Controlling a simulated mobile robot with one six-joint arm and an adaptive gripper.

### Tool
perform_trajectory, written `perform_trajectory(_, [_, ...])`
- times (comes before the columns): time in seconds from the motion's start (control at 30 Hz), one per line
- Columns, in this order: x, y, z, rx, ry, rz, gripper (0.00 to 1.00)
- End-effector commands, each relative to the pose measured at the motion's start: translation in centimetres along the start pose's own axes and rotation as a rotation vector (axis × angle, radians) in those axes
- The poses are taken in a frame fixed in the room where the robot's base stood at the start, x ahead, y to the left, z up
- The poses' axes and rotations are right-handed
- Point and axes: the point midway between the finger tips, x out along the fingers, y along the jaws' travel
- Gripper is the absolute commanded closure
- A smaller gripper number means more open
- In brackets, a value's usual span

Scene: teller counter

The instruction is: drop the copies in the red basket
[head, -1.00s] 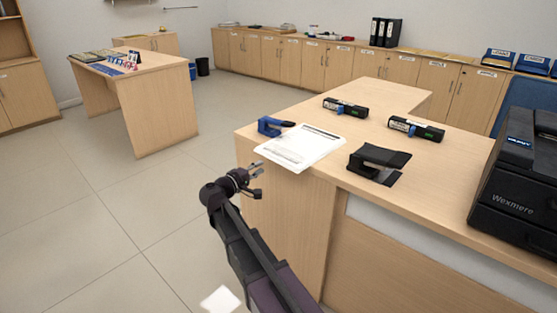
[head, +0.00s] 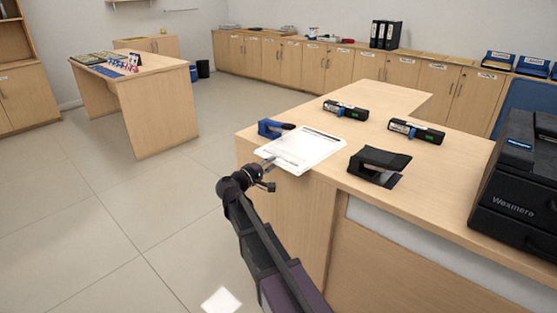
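The copies appear as white printed sheets (head: 308,147) lying flat at the near left corner of the counter (head: 385,198), their near edge at the counter's edge. My gripper (head: 268,166) is at the near left edge of the sheets, its fingertips by that edge. The fingers are small here, and I cannot tell whether they are around the paper or just beside it. I see no red basket in this view.
A black hole punch (head: 378,166), two dark devices (head: 346,110) (head: 416,132) and a black printer (head: 518,185) are further right. A separate desk (head: 150,85) stands left, with open floor (head: 100,215) between.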

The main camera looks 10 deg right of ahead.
Motion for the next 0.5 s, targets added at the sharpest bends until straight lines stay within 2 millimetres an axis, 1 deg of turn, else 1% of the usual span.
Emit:
perform_trajectory(0.03, [0.6,0.0,-0.1,0.0,-0.002,0.0,0.7])
perform_trajectory(0.2, [2.3,0.0,-0.1,0.0,-0.001,0.0,0.7])
perform_trajectory(0.4, [3.7,0.0,0.0,0.0,-0.002,0.0,0.7])
perform_trajectory(0.5, [4.1,0.0,0.0,0.0,-0.001,0.0,0.7])
